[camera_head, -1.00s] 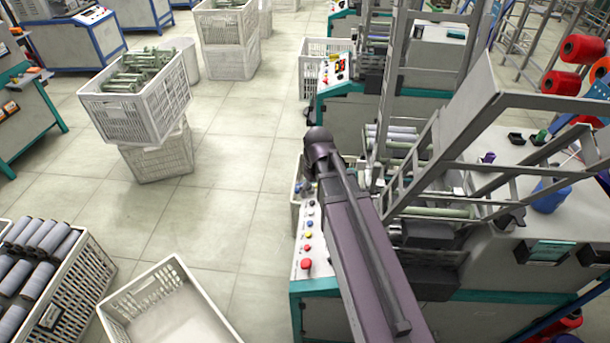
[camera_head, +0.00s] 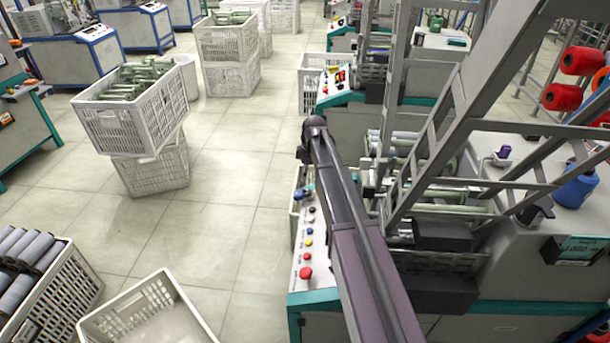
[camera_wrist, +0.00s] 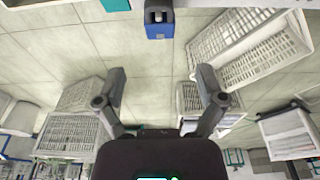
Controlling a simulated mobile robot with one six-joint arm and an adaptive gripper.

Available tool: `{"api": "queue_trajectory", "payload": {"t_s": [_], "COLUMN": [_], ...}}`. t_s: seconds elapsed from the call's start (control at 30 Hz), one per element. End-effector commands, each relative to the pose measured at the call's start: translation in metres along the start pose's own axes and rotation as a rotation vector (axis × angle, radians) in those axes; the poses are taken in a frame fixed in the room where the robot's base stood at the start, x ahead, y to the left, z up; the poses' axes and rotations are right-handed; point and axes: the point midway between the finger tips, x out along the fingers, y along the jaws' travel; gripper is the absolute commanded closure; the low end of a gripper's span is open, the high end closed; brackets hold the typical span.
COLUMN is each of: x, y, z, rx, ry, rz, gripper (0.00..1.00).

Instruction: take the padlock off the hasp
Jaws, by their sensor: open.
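A small blue block with a grey metal top, which looks like the padlock (camera_wrist: 159,24), is at the top middle edge of the wrist view. In the head view a small blue and dark item, probably the same padlock (camera_head: 304,194), sits at the far end of the machine's button panel, left of my arm. My gripper (camera_wrist: 162,82) is open and empty in the wrist view, its fingers wide apart with floor seen between them. The padlock lies beyond the fingertips, touching neither. The hasp cannot be made out. My gripper does not show clearly in the head view.
The button panel (camera_head: 307,250) has a red button at its near end. The winding machine's grey frame (camera_head: 440,135) rises right of my arm. White crates (camera_head: 150,175) stand at the left, and another crate (camera_head: 90,325) is at the bottom. The floor between is clear.

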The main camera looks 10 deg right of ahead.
Motion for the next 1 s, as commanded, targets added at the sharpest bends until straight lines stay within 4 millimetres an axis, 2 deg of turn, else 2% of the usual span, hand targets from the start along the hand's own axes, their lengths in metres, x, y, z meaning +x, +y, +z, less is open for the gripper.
{"api": "queue_trajectory", "payload": {"t_s": [0.27, 0.47, 1.0], "x": [0.001, 0.009, 0.056], "y": [-0.001, -0.001, -0.001], "z": [-0.001, -0.001, -0.001], "rx": [0.001, 0.001, 0.001], "ry": [0.000, 0.000, 0.000], "rz": [0.000, 0.000, -0.001], "gripper": [0.11, 0.11, 0.11]}}
